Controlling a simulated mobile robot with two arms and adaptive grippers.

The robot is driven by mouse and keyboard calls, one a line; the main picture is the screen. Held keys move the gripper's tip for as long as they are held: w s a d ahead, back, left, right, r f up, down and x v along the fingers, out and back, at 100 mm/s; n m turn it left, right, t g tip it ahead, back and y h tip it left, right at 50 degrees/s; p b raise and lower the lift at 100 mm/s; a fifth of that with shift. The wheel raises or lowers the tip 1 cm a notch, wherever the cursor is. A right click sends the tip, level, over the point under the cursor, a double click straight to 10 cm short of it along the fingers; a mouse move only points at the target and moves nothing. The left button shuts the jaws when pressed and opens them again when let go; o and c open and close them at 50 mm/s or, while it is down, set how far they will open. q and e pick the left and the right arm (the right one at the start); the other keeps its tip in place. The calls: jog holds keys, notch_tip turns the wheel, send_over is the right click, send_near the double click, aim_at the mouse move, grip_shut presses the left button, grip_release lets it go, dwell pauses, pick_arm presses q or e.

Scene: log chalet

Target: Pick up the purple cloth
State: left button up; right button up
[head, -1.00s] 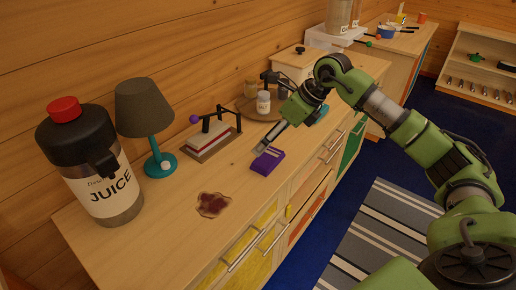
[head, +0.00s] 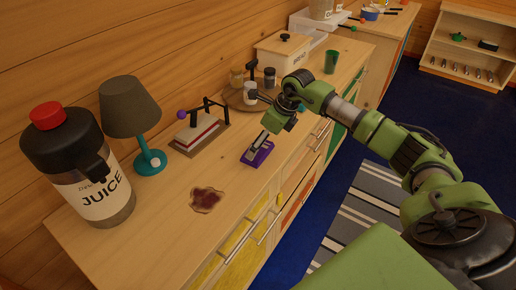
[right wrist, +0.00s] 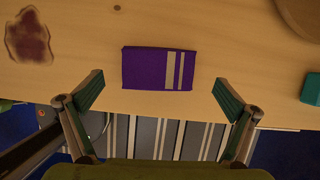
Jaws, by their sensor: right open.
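The purple cloth (head: 257,153) lies folded flat on the wooden counter top, near its front edge. In the right wrist view the cloth (right wrist: 143,68) shows two pale stripes on its right part. My right gripper (head: 262,143) is over the cloth in the head view. In the right wrist view my right gripper (right wrist: 158,92) is open and empty, its fingers spread wider than the cloth, one on each side. The cloth is just ahead of the fingertips there. The head view hides part of the cloth behind the gripper. My left gripper is not in view.
A dark red stain (head: 207,199) is on the counter (head: 165,228) left of the cloth. A juice jug (head: 85,165), a lamp (head: 133,115), a press-like stand (head: 200,135) and a round tray with jars (head: 229,99) stand behind. A green cup (head: 331,62) stands farther right.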

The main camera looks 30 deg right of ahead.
jog(key=shift+x, duration=1.2)
jog(key=shift+w+a+f, duration=0.1)
jog(key=shift+w+f, duration=0.1)
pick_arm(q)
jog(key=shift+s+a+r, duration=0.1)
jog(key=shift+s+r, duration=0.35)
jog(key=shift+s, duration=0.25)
pick_arm(e)
jog(key=c, duration=0.8)
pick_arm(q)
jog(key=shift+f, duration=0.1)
pick_arm(e)
jog(key=shift+r+b, duration=0.3)
jog(key=shift+r, duration=0.25)
pick_arm(q)
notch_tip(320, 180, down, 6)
jog(key=b, duration=0.5)
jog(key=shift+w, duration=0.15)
pick_arm(e)
jog(key=s+a+r, duration=0.7)
jog(key=s+r, duration=0.5)
